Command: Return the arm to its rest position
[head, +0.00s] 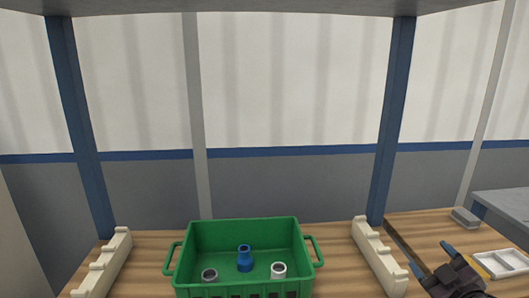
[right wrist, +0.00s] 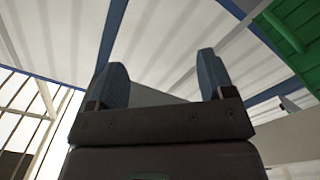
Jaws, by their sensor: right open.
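My right gripper (head: 433,261) shows at the lower right of the head view, over the wooden table right of the right-hand cream rack. Its blue fingers stand apart with nothing between them. In the right wrist view the gripper (right wrist: 158,85) is also open and empty, seen against the wall and ceiling structure. My left gripper is in neither view. A green crate (head: 245,222) stands on the table and holds a blue pipe (head: 245,259), a grey pipe (head: 209,275) and a white pipe (head: 278,270), all upright.
Cream notched racks stand left (head: 106,263) and right (head: 379,258) of the crate. A white divided tray (head: 502,263) lies at the far right beside my right gripper. A grey box (head: 465,217) sits behind it. Blue posts rise at the table's back.

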